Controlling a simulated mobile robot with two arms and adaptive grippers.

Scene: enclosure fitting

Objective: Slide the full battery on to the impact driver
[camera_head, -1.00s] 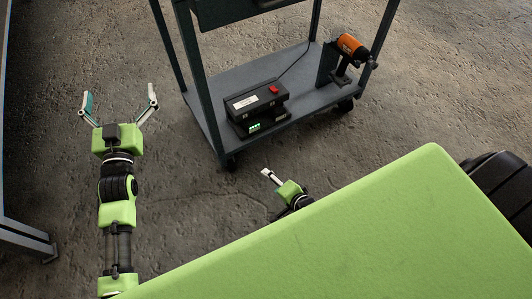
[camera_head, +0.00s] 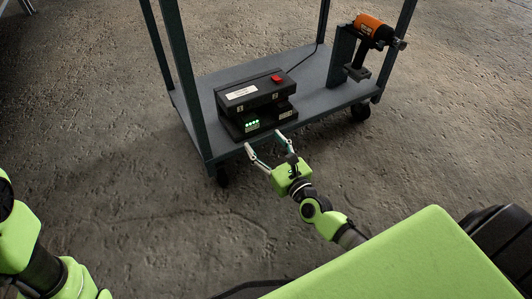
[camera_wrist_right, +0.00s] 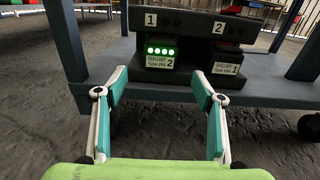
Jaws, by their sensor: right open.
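The charger (camera_head: 262,93) is a black unit with a red button on the cart's lower shelf. A battery with a row of lit green lights (camera_head: 251,126) sits in its left bay, marked 1; this battery also shows in the right wrist view (camera_wrist_right: 160,56). A second battery (camera_wrist_right: 227,63) sits in the bay marked 2. The orange and black impact driver (camera_head: 374,28) is held up at a dark stand on the shelf's right. My right gripper (camera_head: 264,142) is open and empty, its fingertips pointing at the green-lit battery from in front, apart from it. My left gripper is out of view.
The cart's lower shelf (camera_head: 312,103) has bare room between charger and driver. Cart posts (camera_head: 183,85) stand at its corners. A cable runs up behind the charger. Concrete floor lies open in front.

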